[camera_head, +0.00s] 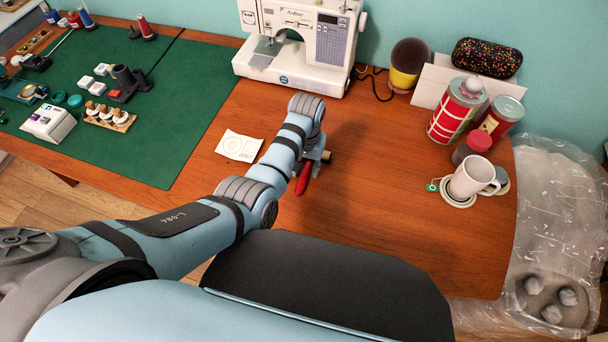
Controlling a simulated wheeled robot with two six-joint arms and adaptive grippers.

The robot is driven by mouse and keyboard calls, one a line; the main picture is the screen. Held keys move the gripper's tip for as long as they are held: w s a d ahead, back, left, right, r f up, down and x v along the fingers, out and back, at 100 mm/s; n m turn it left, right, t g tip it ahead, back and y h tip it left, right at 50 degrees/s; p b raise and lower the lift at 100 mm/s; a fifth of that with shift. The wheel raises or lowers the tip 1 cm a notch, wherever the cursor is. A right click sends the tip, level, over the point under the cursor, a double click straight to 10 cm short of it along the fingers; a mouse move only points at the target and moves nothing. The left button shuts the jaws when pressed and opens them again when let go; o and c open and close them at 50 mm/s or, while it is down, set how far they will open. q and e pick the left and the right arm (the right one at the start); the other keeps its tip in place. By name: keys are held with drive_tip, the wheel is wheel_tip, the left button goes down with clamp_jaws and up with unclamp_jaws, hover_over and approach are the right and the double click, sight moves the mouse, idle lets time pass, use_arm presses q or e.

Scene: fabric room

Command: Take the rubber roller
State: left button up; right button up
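The rubber roller shows as a red handle (303,179) lying on the brown wooden table, with a small tan end just to the right of my gripper. The rest of it is hidden under my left gripper (315,155). That gripper points down directly over the roller, at the end of my blue arm. Its fingertips are too small and covered to show whether they are open or shut, or whether they touch the roller. My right gripper is not in view.
A sewing machine (300,38) stands behind the gripper. A white paper (239,146) lies left of it. A white mug (473,178) and red tins (457,110) stand at the right. A green mat (165,140) with small items covers the left. Table right of the gripper is clear.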

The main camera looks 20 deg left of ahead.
use_arm(q)
clamp_jaws()
